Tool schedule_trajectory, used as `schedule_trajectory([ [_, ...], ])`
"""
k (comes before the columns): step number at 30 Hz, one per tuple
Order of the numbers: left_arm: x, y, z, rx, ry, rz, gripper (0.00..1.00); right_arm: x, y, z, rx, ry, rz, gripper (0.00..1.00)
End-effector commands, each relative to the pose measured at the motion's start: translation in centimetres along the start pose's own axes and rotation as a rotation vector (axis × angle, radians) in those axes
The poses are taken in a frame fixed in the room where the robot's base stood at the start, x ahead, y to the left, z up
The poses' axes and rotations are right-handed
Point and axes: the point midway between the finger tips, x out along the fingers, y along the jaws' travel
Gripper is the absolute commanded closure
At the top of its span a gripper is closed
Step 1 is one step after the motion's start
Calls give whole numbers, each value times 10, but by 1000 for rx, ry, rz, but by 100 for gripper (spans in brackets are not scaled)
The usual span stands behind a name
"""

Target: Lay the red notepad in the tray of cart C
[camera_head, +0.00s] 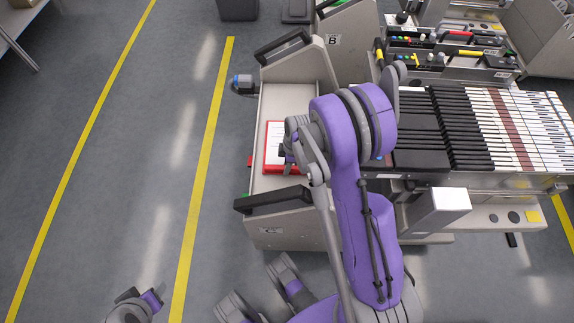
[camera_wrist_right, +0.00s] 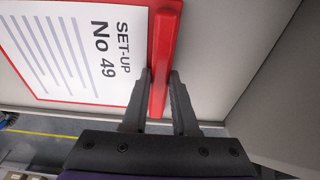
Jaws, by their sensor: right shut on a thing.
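The red notepad (camera_head: 268,147) shows in the head view inside the pale tray (camera_head: 262,185) of the cart whose front plate looks marked C. My forearm and wrist hide its right part. In the right wrist view the notepad (camera_wrist_right: 165,35) has a red rim and a white sheet reading "SET-UP No 49". My right gripper (camera_wrist_right: 159,95) is shut on its red edge, one finger on each side. The right gripper (camera_head: 286,160) is mostly hidden behind its wrist in the head view. I cannot tell whether the notepad touches the tray floor.
Black handles (camera_head: 275,200) stand at the tray's near and far ends. A bank of black and white feeders (camera_head: 480,125) lies to the right of my arm. Cart B's plate (camera_head: 333,41) is behind.

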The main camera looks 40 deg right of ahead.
Motion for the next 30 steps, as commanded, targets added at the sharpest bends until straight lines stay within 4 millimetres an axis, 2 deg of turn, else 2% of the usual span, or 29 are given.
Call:
schedule_trajectory([
  [2,3,0,1,0,-1,0,50,3,0,0,0,0,0,100],
  [3,3,0,1,0,-1,0,50,3,0,0,0,0,0,68],
  [7,2,0,1,0,-1,0,50,2,0,0,0,0,0,44],
  [16,1,0,0,0,0,0,50,1,0,0,0,0,0,43],
  [19,-2,0,-1,0,1,0,50,-5,0,0,1,0,0,43],
  [23,-9,0,-3,0,3,0,50,-27,0,0,2,0,0,43],
  [30,-23,0,-9,0,9,0,50,-80,0,0,1,1,1,43],
])
